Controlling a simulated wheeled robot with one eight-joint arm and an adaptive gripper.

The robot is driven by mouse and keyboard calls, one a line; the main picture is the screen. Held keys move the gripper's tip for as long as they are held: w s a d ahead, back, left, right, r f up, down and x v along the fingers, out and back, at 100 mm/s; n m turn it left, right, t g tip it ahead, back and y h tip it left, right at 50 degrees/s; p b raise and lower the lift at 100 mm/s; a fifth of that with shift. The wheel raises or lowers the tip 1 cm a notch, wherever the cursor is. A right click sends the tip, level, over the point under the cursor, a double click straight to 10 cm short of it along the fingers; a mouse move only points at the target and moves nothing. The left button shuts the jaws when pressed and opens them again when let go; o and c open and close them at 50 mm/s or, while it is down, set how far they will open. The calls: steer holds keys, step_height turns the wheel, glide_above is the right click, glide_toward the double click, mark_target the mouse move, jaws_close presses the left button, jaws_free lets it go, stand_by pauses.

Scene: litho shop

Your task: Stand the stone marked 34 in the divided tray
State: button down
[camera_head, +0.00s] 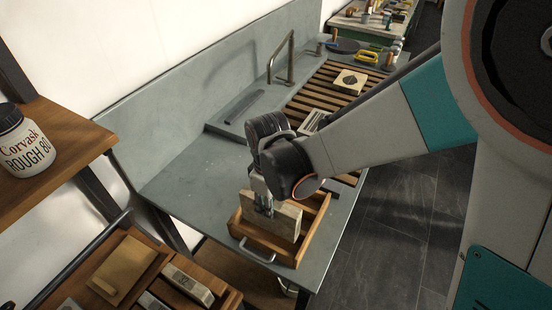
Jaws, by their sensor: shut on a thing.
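My gripper (263,207) points down over the wooden divided tray and is shut on a pale beige stone slab (286,224). The slab is on edge, roughly upright. Its lower part is hidden behind the tray's near wall, so I cannot tell whether it touches the tray floor. No number is readable on it. The divided tray (284,256) stands on the grey counter near its front end, with a metal handle on its near side. Its dividers are partly hidden by the stone and my gripper.
The grey counter (185,185) has free room left of the tray. A slatted rack (315,87) behind holds a pale block (350,82). A tap (290,58) rises nearby. At lower left, a wooden cart (222,300) holds several blocks; a shelf holds a labelled jar (25,145).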

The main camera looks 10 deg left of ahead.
steer(key=shift+f+b, duration=2.45)
steer(key=shift+f, duration=0.65)
steer(key=shift+f+b, duration=0.45)
steer(key=shift+f, duration=0.05)
steer(key=c, duration=1.2)
jaws_free()
steer(key=shift+o, duration=0.2)
steer(key=shift+r+p, duration=3.05)
steer(key=shift+r, duration=1.5)
steer(key=shift+f, duration=0.1)
